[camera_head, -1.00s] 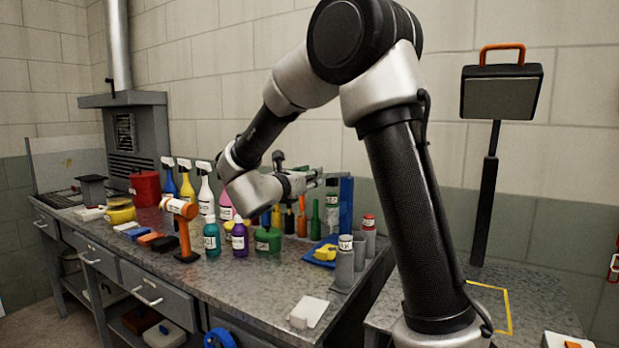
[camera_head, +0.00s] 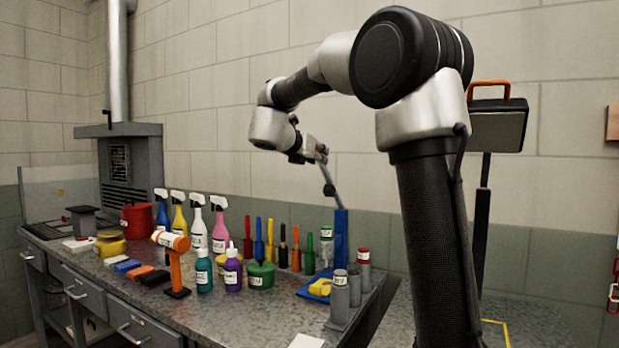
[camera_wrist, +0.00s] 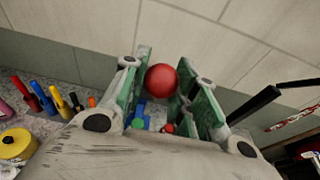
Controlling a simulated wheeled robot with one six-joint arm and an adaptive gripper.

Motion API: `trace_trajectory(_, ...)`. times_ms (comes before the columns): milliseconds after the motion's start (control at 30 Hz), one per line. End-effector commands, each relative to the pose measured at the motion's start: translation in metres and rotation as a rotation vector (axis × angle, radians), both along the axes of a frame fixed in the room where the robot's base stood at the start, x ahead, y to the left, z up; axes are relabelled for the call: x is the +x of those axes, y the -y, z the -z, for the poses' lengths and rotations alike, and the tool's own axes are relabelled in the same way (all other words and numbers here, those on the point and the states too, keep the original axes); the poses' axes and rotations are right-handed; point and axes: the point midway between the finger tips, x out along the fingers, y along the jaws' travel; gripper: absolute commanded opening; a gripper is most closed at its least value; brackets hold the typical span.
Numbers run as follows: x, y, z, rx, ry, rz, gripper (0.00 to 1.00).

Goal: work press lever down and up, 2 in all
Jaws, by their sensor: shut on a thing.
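The blue press (camera_head: 341,236) stands upright at the back right of the workbench. Its grey lever (camera_head: 329,181) slants up and left from the press's top to my gripper (camera_head: 322,153). In the wrist view, the lever's round red knob (camera_wrist: 161,81) sits between the green pads of my gripper (camera_wrist: 168,85), which is shut on it. In the head view the knob is hidden by the fingers. The gripper is well above the bench, up and left of the press.
Below are several spray bottles (camera_head: 219,225), screwdrivers and a green pot (camera_head: 261,275). The air around the lever is clear.

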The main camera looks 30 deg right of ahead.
Motion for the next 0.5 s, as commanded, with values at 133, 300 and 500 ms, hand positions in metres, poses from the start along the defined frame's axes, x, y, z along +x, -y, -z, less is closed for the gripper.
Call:
trace_trajectory(133,0.015,0.025,-0.027,-0.003,0.007,0.003,0.0)
trace_trajectory(300,0.032,0.051,-0.047,-0.003,0.006,0.003,0.0)
trace_trajectory(500,0.049,0.076,-0.062,-0.003,0.006,0.002,0.0)
